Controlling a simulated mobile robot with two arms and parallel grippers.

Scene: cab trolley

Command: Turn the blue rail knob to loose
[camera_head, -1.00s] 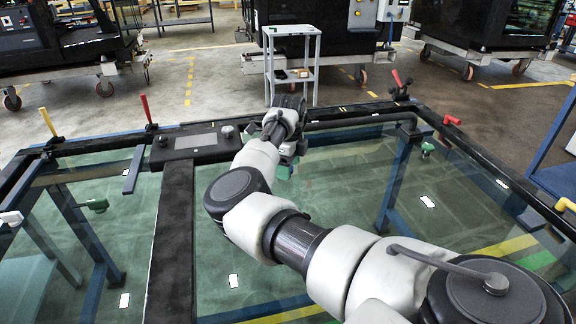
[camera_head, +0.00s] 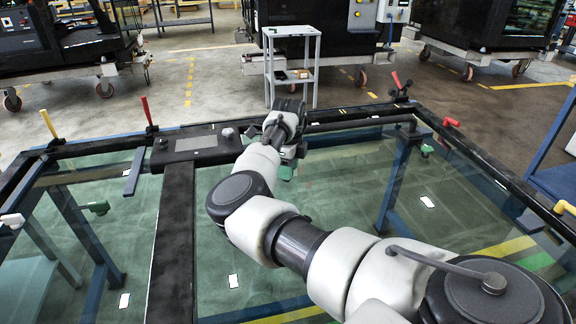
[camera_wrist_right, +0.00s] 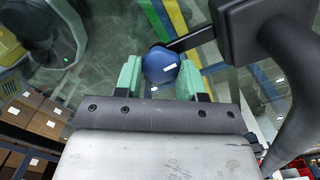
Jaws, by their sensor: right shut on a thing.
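The blue rail knob (camera_wrist_right: 160,66) shows in the right wrist view as a round blue ball between the two green fingers of my right gripper (camera_wrist_right: 161,78). The fingers are shut on it, one on each side. A dark stem runs from the knob toward a black block (camera_wrist_right: 250,30) at the upper right. In the head view my right gripper (camera_head: 287,165) is at the far rail of the glass-topped frame, and the knob is hidden there behind my arm. My left gripper is in neither view.
Red levers (camera_head: 147,111) and a yellow lever (camera_head: 47,123) stand on the far rail. A grey panel (camera_head: 196,143) with a round grey knob (camera_head: 228,133) lies left of my right arm. A small grey shelf (camera_head: 293,62) stands behind the frame.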

